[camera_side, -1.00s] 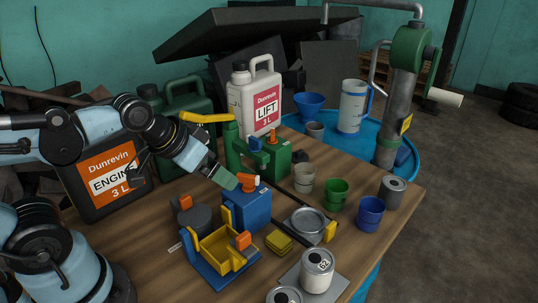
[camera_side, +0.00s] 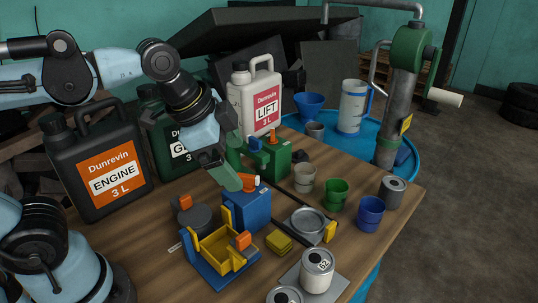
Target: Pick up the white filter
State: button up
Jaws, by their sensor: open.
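A white filter (camera_side: 317,268), a short can with dark marks on its side and a hole in its grey top, stands upright on a flat grey plate (camera_side: 293,277) near the table's front edge. My gripper (camera_side: 232,166) is open and empty, pointing down above and behind the blue block-shaped holder (camera_side: 247,209). It is well up and left of the white filter and apart from it. Its far finger is partly hard to make out against the green parts behind.
A grey filter (camera_side: 392,192), blue cup (camera_side: 370,212), green cup (camera_side: 335,195) and pale cup (camera_side: 304,178) stand at right. A yellow tray (camera_side: 218,247) and yellow block (camera_side: 279,242) lie in front. Tall jugs, including the engine jug (camera_side: 100,165), stand behind.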

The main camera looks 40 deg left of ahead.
jog(key=s+d+m+g, duration=0.1)
jog(key=d+m+g, duration=0.2)
jog(key=d+m, duration=0.75)
jog(key=m+g+y, duration=0.1)
jog(key=m+g, duration=0.1)
jog(key=m, duration=1.3)
send_over(284, 301)
notch_tip(284, 301, down, 12)
jog(key=shift+w+a+f, duration=0.1)
jog(key=shift+w+f, duration=0.05)
jog(key=shift+f, duration=2.65)
jog(key=c, duration=1.2)
jog(key=shift+r, duration=0.2)
jog(key=shift+c, duration=0.2)
